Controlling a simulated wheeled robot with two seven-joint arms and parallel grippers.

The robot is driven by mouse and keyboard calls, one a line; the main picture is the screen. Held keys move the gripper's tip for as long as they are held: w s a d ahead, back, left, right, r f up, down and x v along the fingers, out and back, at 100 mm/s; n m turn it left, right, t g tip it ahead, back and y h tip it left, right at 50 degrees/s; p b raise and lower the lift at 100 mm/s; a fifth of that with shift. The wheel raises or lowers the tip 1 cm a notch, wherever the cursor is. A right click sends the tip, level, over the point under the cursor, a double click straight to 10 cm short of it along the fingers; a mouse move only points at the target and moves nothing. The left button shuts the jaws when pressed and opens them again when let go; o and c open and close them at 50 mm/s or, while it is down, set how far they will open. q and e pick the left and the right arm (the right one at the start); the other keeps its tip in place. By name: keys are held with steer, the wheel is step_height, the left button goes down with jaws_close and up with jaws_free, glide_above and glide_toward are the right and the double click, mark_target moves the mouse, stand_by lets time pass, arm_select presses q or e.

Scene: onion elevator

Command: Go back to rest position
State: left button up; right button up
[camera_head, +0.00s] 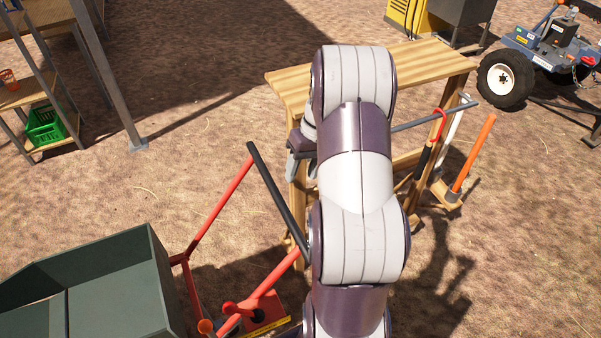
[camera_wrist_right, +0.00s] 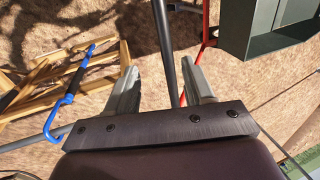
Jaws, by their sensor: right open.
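My right arm reaches forward through the middle of the head view. Its gripper (camera_head: 300,168) is partly hidden by the arm, beside the near left end of the wooden table. In the right wrist view my right gripper (camera_wrist_right: 160,88) is open, with its two grey fingers wide apart. A dark bar (camera_wrist_right: 166,50) shows between the fingers; I cannot tell how far beyond them it lies. My left gripper is not in view.
The wooden table (camera_head: 430,62) has tools along its side. A red frame with a black bar (camera_head: 275,192) and a green-grey bin (camera_head: 120,275) stand front left. A shelf with a green crate (camera_head: 45,126) is back left. A wheeled machine (camera_head: 545,50) is back right. Open ground lies between.

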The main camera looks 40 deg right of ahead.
stand_by(0.3)
steer(key=s+a+n+h, duration=0.1)
steer(key=s+a, duration=0.3)
steer(key=a, duration=0.7)
steer(key=s+a+n+h, duration=0.1)
steer(key=s+a, duration=0.3)
steer(key=a, duration=0.7)
steer(key=shift+a+r+n+h, duration=0.25)
steer(key=shift+n+h, duration=0.15)
steer(key=shift+n, duration=0.5)
steer(key=shift+d, duration=0.1)
